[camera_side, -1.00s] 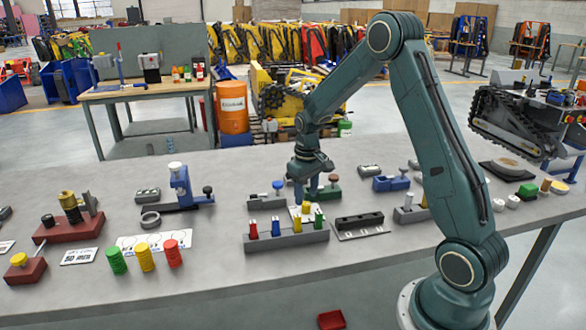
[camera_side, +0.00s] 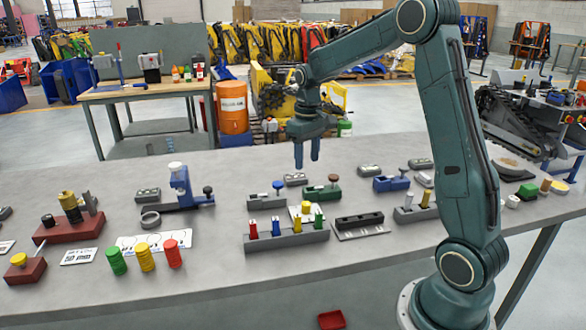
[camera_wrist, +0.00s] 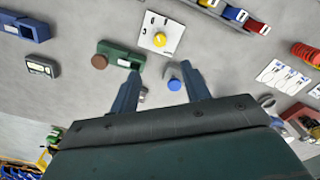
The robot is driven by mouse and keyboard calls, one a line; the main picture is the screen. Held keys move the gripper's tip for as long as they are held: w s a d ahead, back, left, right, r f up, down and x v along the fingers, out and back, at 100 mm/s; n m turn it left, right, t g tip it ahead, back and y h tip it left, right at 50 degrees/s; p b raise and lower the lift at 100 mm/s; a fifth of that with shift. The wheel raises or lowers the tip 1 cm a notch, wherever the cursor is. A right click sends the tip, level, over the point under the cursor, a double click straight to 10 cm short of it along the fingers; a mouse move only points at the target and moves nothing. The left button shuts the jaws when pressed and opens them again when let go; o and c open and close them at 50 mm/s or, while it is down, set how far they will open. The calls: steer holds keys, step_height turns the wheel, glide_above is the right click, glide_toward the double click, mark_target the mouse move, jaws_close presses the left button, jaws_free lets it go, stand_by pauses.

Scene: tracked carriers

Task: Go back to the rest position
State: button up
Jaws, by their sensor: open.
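My gripper (camera_side: 306,166) hangs in the air above the middle of the grey table (camera_side: 350,262), fingers pointing down. It is open and empty; both fingers (camera_wrist: 165,85) also show apart in the wrist view. Below it in the side view lie a green block with a brown knob (camera_side: 322,192) and a grey block with a blue knob (camera_side: 265,199). In the wrist view the blue knob (camera_wrist: 174,85) shows between the fingertips, and the green block (camera_wrist: 122,56) is to their left. A white card with a yellow knob (camera_wrist: 160,39) lies beyond them.
A grey rack (camera_side: 288,241) with coloured pieces stands at the table front. A blue stand (camera_side: 181,186) rises left of my gripper. Red, yellow and green stacks (camera_side: 145,258) stand further left. A black block (camera_side: 360,221) and blue block (camera_side: 392,184) lie to the right.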

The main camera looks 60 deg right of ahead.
steer(key=shift+a, duration=0.1)
steer(key=s+a+r+n+t, duration=0.1)
steer(key=s+a+r+t, duration=0.2)
steer(key=s+a+r, duration=0.8)
steer(key=s+a+f+n+t, duration=0.1)
steer(key=s+a+f+t, duration=0.1)
steer(key=s+a, duration=0.5)
steer(key=s, duration=0.4)
steer(key=shift+s+a+t, duration=0.25)
steer(key=shift+a+t, duration=0.05)
steer(key=shift+a, duration=0.1)
